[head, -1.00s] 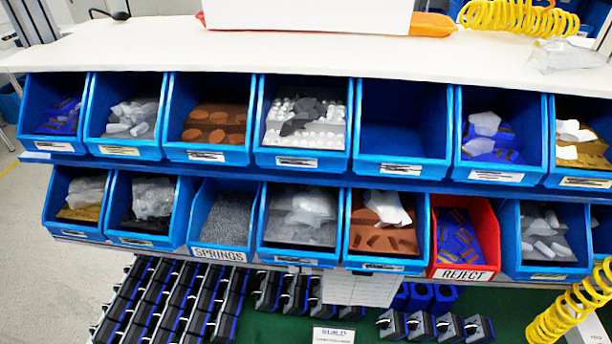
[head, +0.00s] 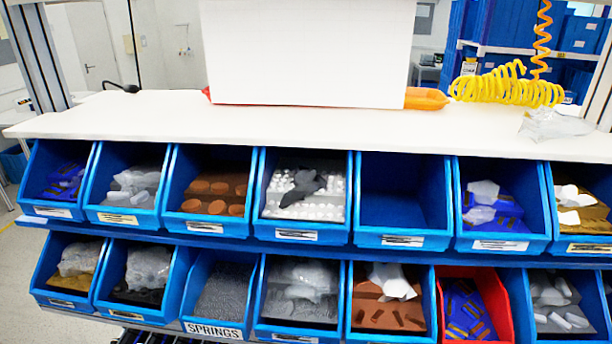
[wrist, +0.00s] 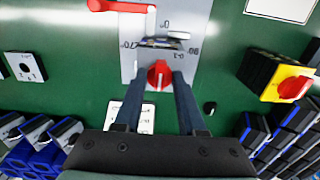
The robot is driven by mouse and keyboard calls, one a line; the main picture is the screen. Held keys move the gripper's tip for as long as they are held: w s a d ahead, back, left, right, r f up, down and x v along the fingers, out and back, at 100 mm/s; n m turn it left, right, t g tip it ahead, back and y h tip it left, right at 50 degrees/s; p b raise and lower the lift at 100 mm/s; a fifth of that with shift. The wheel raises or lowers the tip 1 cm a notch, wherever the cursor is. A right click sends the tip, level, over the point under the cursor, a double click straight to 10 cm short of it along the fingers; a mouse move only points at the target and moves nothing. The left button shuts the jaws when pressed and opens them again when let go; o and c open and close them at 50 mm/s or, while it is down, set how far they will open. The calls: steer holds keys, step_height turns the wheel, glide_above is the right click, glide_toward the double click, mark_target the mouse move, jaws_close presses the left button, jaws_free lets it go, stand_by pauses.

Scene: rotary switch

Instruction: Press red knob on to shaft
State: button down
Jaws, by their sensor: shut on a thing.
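In the wrist view a red knob (wrist: 160,76) sits between the two dark fingers of my gripper (wrist: 163,80), which is shut on it. The knob is over a light plate (wrist: 189,22) with angle marks on the green surface. A dark and silvery part lies just beyond the knob on the plate. I cannot see the shaft clearly, nor whether the knob touches it. Neither the knob nor my gripper shows in the head view.
A red lever (wrist: 121,7) lies at the plate's far left. A yellow block with a red knob (wrist: 290,84) stands to the right. Dark switch bodies line both lower corners. In the head view, blue bins (head: 405,240) and a red bin (head: 474,272) stand below a white shelf (head: 300,135).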

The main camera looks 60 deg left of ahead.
steer(key=shift+f, duration=0.35)
steer(key=shift+c, duration=2)
jaws_free()
step_height(320, 180, up, 13)
steer(key=b, duration=0.1)
